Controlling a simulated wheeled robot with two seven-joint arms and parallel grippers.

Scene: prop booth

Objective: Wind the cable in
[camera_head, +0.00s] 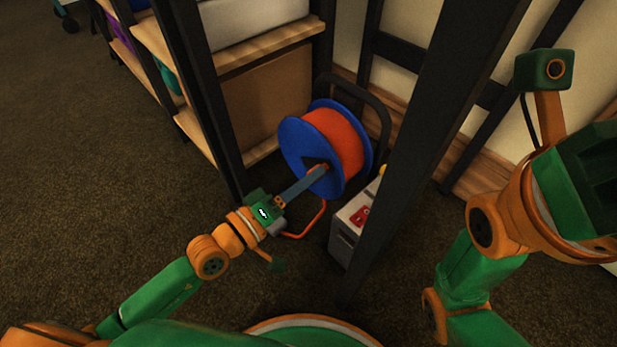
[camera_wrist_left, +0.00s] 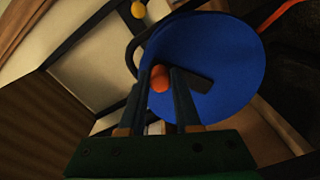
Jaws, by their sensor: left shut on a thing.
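A cable reel with blue side discs and orange cable wound on its drum (camera_head: 335,140) stands on the floor in a dark tube frame. A loose end of orange cable (camera_head: 312,222) hangs below it. My left gripper (camera_head: 322,172) reaches the reel's near blue disc and is shut on the small orange crank knob. In the left wrist view the knob (camera_wrist_left: 160,78) sits between the two fingertips, in front of the blue disc (camera_wrist_left: 215,60). My right arm (camera_head: 500,220) is at the right; its gripper is not clearly visible.
A grey box with a red part (camera_head: 345,240) stands right of the reel. A dark upright post (camera_head: 425,130) rises in front of it. A wooden shelf rack (camera_head: 265,55) stands behind and left. Carpet at the left is clear.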

